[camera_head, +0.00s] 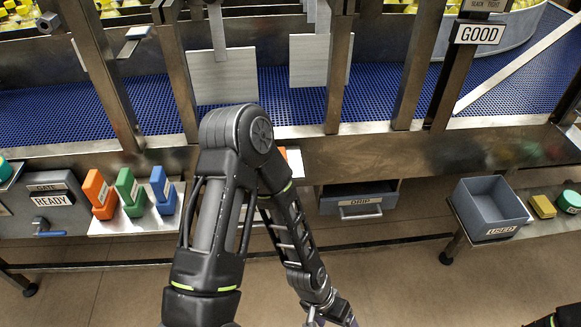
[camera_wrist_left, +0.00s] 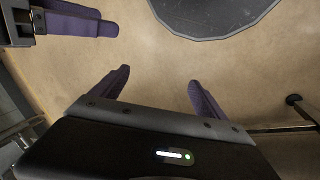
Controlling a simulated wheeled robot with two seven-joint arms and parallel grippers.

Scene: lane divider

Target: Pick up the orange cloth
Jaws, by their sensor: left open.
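I cannot make out a whole orange cloth in either view. A small orange patch (camera_head: 283,152) shows just right of my left arm's elbow, mostly hidden by the arm; I cannot tell what it is. My left gripper (camera_wrist_left: 158,86) is open and empty above the bare brown floor in the wrist view. In the head view only a bit of it shows at the bottom edge. Purple fingers, apparently of my right gripper (camera_wrist_left: 82,18), show at the top left of the wrist view, close together; their opening is unclear.
Orange (camera_head: 98,192), green (camera_head: 130,192) and blue (camera_head: 162,190) labelled blocks stand on the left shelf (camera_head: 140,222), beside a READY panel (camera_head: 50,200). A grey USED bin (camera_head: 490,208), a yellow sponge-like block (camera_head: 542,206) and a green round item (camera_head: 569,201) are at right. A DRIP drawer (camera_head: 360,203) is mid-frame.

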